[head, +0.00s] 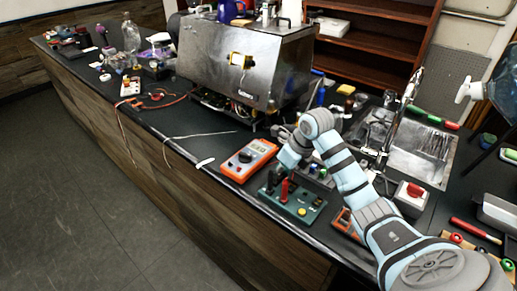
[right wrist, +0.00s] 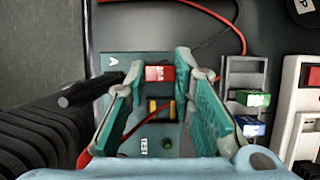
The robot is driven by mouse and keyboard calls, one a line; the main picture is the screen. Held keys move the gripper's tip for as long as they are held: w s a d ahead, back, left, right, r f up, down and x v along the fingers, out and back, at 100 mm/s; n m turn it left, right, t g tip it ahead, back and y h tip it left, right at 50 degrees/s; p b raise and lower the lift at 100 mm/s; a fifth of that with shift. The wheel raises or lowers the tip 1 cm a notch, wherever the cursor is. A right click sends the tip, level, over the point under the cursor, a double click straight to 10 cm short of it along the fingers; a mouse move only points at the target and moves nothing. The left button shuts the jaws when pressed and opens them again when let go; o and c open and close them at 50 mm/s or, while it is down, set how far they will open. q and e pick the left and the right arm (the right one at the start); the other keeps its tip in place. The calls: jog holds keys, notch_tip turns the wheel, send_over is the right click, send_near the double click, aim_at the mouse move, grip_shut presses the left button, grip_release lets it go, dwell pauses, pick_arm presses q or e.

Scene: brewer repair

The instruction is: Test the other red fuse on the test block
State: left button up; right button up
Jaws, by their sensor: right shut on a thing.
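The green test block (head: 312,202) stands on the dark counter, with a red probe (head: 284,190) and a black probe at its left part. In the right wrist view the block (right wrist: 122,62) shows the letter A and the word TEST. My right gripper (head: 288,162) is over the block's back edge. In the right wrist view its fingertips are closed on the sides of a red fuse (right wrist: 159,73), above or at the block. I cannot tell whether the fuse touches the block. A yellow part (right wrist: 160,108) shows between the fingers. My left gripper is not in view.
An orange multimeter (head: 248,160) lies left of the block. A grey holder with a green fuse (right wrist: 252,98) and a blue fuse (right wrist: 252,127) is close on the right. A white box with a red switch (head: 411,196) stands farther right. The steel brewer (head: 240,62) is behind.

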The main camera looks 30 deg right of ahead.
jog(key=shift+r, duration=0.1)
notch_tip(320, 180, up, 5)
jog(key=p, duration=0.4)
dwell(0.3)
